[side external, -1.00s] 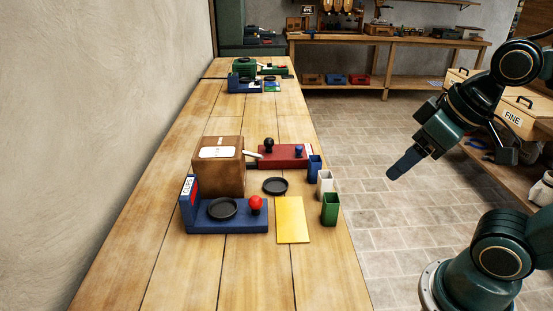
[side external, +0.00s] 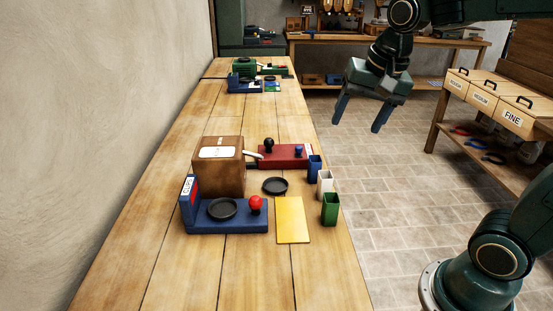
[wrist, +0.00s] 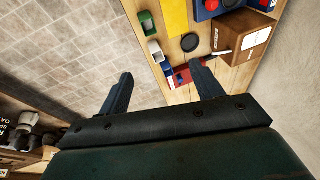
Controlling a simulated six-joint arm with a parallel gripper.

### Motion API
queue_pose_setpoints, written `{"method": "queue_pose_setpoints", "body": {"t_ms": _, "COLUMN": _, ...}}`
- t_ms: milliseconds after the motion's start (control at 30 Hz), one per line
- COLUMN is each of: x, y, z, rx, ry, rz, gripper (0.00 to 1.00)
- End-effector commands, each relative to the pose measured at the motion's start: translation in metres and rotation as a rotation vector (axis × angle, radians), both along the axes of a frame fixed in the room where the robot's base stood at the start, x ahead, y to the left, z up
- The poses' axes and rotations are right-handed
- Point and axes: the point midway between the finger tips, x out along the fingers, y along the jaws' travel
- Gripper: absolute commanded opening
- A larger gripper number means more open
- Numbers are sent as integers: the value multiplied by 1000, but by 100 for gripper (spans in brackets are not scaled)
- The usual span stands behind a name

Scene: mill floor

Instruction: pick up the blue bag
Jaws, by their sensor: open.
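The blue bag (side external: 314,169) is a small upright, open-topped holder near the right edge of the long wooden table. It stands at the far end of a short row, behind a white bag (side external: 325,183) and a green bag (side external: 330,209). My gripper (side external: 357,124) is open and empty, above and to the right of the table edge, apart from the blue bag. In the wrist view the blue bag (wrist: 166,66) shows beyond my gripper (wrist: 160,71), between the two fingers.
A red block with a black knob (side external: 285,155) sits just left of the blue bag. A brown box (side external: 218,165), a black dish (side external: 275,186), a yellow sheet (side external: 292,220) and a blue stand (side external: 232,222) are nearby. A shelf with drawers (side external: 497,104) stands at right.

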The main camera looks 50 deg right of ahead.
Motion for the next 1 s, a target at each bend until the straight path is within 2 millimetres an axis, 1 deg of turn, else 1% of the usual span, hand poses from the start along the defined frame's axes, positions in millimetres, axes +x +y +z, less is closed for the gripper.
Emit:
{"method": "queue_pose_setpoints", "body": {"t_ms": 33, "x": 12, "y": -5, "z": -2, "rx": 18, "ry": 15, "rz": -65, "gripper": 65}}
{"method": "queue_pose_setpoints", "body": {"t_ms": 100, "x": 26, "y": -12, "z": -6, "rx": 44, "ry": 33, "rz": -157, "gripper": 65}}
{"method": "queue_pose_setpoints", "body": {"t_ms": 267, "x": 58, "y": -28, "z": -16, "rx": 97, "ry": 71, "rz": -371, "gripper": 65}}
{"method": "queue_pose_setpoints", "body": {"t_ms": 467, "x": 95, "y": -51, "z": -36, "rx": 155, "ry": 115, "rz": -640, "gripper": 65}}
{"method": "queue_pose_setpoints", "body": {"t_ms": 667, "x": 129, "y": -77, "z": -64, "rx": 201, "ry": 156, "rz": -914, "gripper": 65}}
{"method": "queue_pose_setpoints", "body": {"t_ms": 800, "x": 150, "y": -96, "z": -88, "rx": 225, "ry": 183, "rz": -1104, "gripper": 65}}
{"method": "queue_pose_setpoints", "body": {"t_ms": 1000, "x": 172, "y": -119, "z": -119, "rx": 248, "ry": 209, "rz": -1333, "gripper": 65}}
